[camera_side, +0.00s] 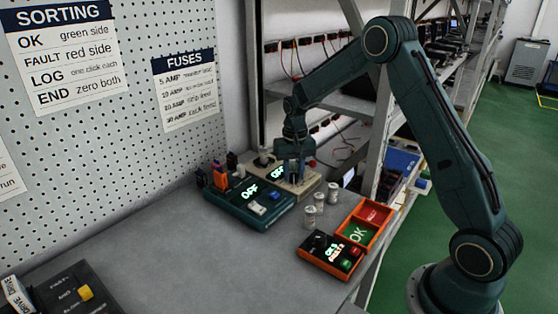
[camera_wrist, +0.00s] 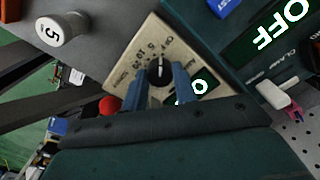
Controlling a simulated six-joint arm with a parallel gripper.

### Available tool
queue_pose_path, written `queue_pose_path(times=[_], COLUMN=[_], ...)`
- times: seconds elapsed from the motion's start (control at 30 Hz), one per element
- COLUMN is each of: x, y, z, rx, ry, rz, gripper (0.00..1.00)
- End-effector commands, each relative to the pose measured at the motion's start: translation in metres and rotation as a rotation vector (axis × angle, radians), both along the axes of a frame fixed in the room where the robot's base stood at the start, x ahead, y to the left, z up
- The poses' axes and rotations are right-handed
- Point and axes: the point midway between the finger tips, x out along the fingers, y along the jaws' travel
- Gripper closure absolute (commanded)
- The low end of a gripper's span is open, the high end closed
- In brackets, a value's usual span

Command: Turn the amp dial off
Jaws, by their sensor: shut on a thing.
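The amp dial (camera_wrist: 158,72) is a black knob on a beige box (camera_wrist: 125,76), with a ring of printed marks around it. A light line on the knob points toward the upper marks in the wrist view; I cannot tell exactly which mark it meets. My gripper (camera_wrist: 160,82) has its two blue fingers on either side of the knob, shut on it. One finger partly covers the beige box's lit display, where an "O" shows. In the side view my gripper (camera_side: 293,172) reaches down onto the beige box (camera_side: 307,186).
A teal box (camera_side: 240,211) with a display reading OFF stands beside the beige box. White cylinders (camera_side: 309,217), an orange tray (camera_side: 378,228) and an orange-edged button box (camera_side: 318,262) stand to the right. A red knob (camera_wrist: 109,105) is near my gripper.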

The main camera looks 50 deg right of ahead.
Motion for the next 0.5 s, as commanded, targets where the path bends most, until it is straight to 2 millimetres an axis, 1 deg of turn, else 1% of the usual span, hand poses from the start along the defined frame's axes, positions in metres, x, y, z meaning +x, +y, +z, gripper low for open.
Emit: queue_pose_path(times=[0.2,0.5], x=[0.0013,0.0014], y=[-0.0006,-0.0008], z=[0.0008,0.0008], rx=[-0.002,-0.002], ry=[-0.005,-0.006], rz=[-0.109,-0.156], gripper=[0.95,0.95])
